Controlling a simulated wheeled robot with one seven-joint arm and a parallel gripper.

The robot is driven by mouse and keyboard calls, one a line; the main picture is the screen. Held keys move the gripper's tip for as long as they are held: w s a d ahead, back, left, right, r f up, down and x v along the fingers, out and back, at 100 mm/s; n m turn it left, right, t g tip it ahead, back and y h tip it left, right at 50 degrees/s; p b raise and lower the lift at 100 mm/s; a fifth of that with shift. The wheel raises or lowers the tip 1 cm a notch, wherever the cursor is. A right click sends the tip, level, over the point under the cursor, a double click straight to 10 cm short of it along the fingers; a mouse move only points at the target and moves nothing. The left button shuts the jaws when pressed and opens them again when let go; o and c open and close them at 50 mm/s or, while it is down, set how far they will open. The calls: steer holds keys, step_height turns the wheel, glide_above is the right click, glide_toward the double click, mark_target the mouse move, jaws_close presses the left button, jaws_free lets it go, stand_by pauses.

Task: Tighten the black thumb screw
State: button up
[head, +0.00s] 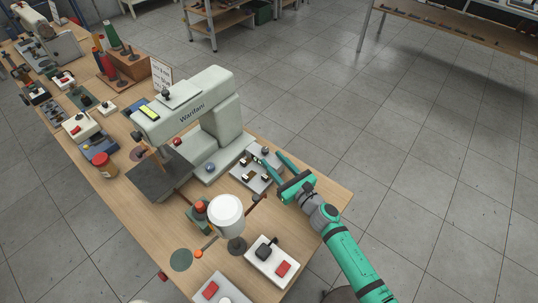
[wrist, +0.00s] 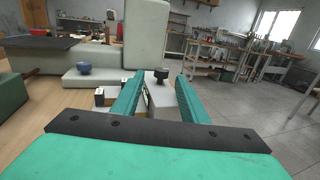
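A black thumb screw (head: 265,150) stands upright at the far corner of a grey plate (head: 238,180) beside the sewing machine's base. In the wrist view the black screw head (wrist: 161,77) shows between my fingertips, or just beyond them; the depth is hard to tell. My gripper (head: 268,157) is open, with its green fingers spread on either side of the screw. It also shows in the wrist view (wrist: 160,78), with a clear gap between each finger and the screw head. I see no contact.
Small black-and-brass fittings (head: 248,177) stand on the same plate. The pale machine (head: 222,125) rises to the left, with a blue knob (head: 210,167) on its base. A white lamp (head: 227,212) and white switch box (head: 272,261) stand nearer. The floor at right is clear.

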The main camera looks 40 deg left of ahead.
steer(key=shift+v, duration=2.3)
